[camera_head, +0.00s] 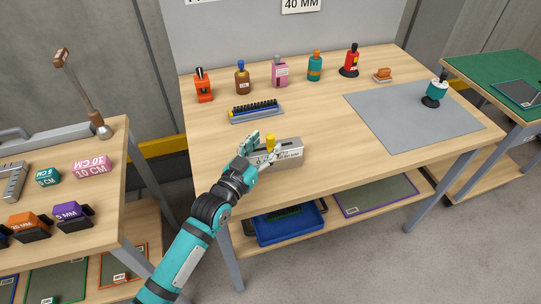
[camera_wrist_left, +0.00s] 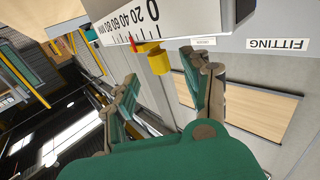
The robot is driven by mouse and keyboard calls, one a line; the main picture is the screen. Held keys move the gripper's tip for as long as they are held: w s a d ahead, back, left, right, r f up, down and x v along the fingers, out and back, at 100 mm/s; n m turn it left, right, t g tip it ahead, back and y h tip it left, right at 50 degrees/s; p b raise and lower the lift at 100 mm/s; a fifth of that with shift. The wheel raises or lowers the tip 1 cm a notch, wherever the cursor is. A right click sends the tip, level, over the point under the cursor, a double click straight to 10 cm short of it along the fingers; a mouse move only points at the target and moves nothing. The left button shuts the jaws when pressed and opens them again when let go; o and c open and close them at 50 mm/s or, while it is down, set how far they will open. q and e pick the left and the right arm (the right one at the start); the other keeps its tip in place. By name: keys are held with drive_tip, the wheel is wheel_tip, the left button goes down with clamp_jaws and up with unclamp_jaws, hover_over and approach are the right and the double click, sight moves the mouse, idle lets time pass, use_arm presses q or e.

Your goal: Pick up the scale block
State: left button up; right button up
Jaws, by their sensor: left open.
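The scale block (camera_head: 289,155), a grey block with a printed front face and a yellow knob (camera_head: 270,141) on top, sits near the front edge of the middle wooden table. In the left wrist view its white scale face (camera_wrist_left: 125,22) is close up, with a red pointer and the yellow knob (camera_wrist_left: 158,61). My left gripper (camera_head: 262,148) is open at the left part of the block and partly hides it. In the wrist view its fingertips (camera_wrist_left: 160,72) lie to either side of the knob; I cannot tell whether they touch it.
The middle table (camera_head: 325,174) has bottles along its back, a black-toothed rack (camera_head: 255,111) behind the block and a grey mat (camera_head: 410,115) at right. Coloured blocks stand on the left table (camera_head: 105,142). A blue tray (camera_head: 290,234) is on the lower shelf.

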sight(268, 140)
use_arm(q)
drive_tip(key=x, duration=0.3)
drive_tip(key=shift+w+d+r, duration=0.1)
drive_tip(key=shift+w, duration=0.35)
drive_tip(key=c, duration=0.8)
clamp_jaws()
use_arm(e)
drive_tip(key=shift+s+a+r, duration=0.15)
drive_tip(key=shift+s+r, duration=0.05)
drive_tip(key=shift+s, duration=0.25)
drive_tip(key=shift+s+a+r, duration=0.15)
drive_tip(key=shift+s, duration=0.25)
